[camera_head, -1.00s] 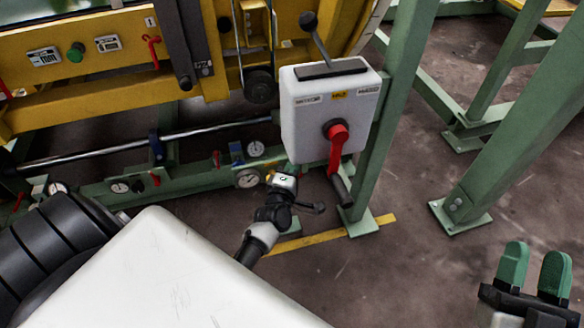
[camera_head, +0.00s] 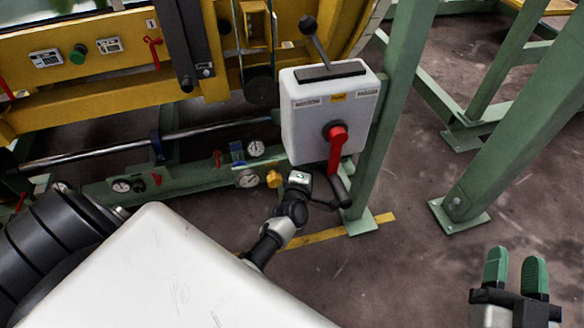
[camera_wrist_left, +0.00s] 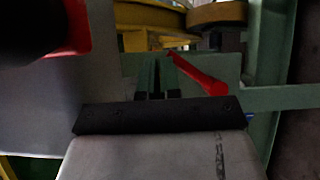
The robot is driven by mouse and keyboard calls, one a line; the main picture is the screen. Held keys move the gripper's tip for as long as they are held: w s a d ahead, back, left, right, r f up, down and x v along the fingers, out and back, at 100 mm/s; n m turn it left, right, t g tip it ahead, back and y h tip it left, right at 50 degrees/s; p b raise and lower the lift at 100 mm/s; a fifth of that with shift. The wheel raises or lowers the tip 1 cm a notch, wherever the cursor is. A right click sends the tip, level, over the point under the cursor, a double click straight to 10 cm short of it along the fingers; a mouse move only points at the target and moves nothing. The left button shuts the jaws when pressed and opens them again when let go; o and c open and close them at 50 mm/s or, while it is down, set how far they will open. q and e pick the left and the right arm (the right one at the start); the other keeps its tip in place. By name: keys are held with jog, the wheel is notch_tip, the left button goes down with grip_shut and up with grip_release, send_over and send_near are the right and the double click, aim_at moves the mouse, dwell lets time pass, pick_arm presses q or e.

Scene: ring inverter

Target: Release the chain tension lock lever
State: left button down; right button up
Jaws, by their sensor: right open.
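In the left wrist view a red lever (camera_wrist_left: 198,75) slants down to the right, just right of my left fingertips (camera_wrist_left: 156,72). A gap shows between these green fingers, and I see nothing in them. In the head view my left wrist (camera_head: 298,185) is below the grey-white control box (camera_head: 318,112); its fingers are hidden. The box carries a red handle (camera_head: 335,150) pointing down. Small red levers (camera_head: 217,158) sit on the green beam; I cannot tell which one is the lock lever. My right gripper (camera_head: 515,270) is open and empty at lower right.
A green post (camera_head: 392,120) stands right of the box, and another green leg (camera_head: 500,150) is further right. Gauges (camera_head: 247,178) and a yellow knob (camera_head: 274,178) are left of my left wrist. The floor (camera_head: 410,270) between the arms is clear.

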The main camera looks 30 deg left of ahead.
pick_arm(q)
jog(key=shift+w+d+f+m+g+p, duration=0.2)
jog(key=shift+w+d+m+p, duration=0.15)
jog(key=shift+w, duration=0.15)
jog(key=shift+w+d+f+m+g+p, duration=0.25)
jog(key=shift+w+d+p, duration=0.1)
jog(key=shift+w, duration=0.15)
pick_arm(e)
jog(key=f+g, duration=0.2)
jog(key=f, duration=0.1)
jog(key=d+f+g+h, duration=0.1)
jog(key=g, duration=0.1)
jog(key=shift+s+f, duration=0.1)
jog(key=shift+f, duration=0.15)
pick_arm(q)
jog(key=shift+s+d+f, duration=0.1)
jog(key=p+v, duration=0.3)
jog(key=v, duration=0.7)
jog(key=shift+s, duration=0.35)
pick_arm(e)
jog(key=s+d+f+g+h, duration=0.2)
jog(key=s+d+f+g, duration=0.1)
jog(key=s+f+g, duration=0.3)
jog(key=shift+s+f+m+g+h, duration=0.15)
jog(key=shift+f+m+g+h, duration=0.15)
jog(key=shift+f+g, duration=0.55)
pick_arm(q)
jog(key=shift+h, duration=0.3)
pick_arm(e)
jog(key=shift+r, duration=0.2)
